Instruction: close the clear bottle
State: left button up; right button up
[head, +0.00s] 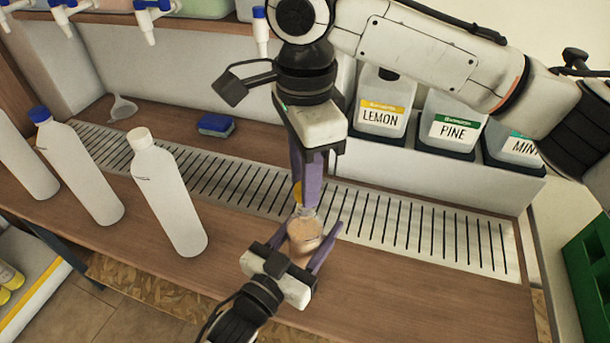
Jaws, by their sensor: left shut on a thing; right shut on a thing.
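The clear bottle (305,236) stands upright on the wooden counter near the drip grating, with pinkish-orange contents. My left gripper (312,228) is shut around it from the front, one purple finger on each side. My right gripper (304,196) points down from above, shut on a small yellow cap (297,192) just over the bottle's neck. The cap is partly hidden by the purple fingers. I cannot tell whether the cap touches the neck.
Several white bottles stand at the left, one with a white cap (141,138), one with a blue cap (40,114). A blue sponge (216,124) and a funnel (122,108) lie behind the grating (400,225). Labelled drums (381,105) stand back right. The counter's front right is clear.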

jog(key=shift+f, duration=0.9)
jog(key=shift+f, duration=0.55)
jog(key=m, duration=0.3)
dwell(0.3)
jog(key=o, duration=1)
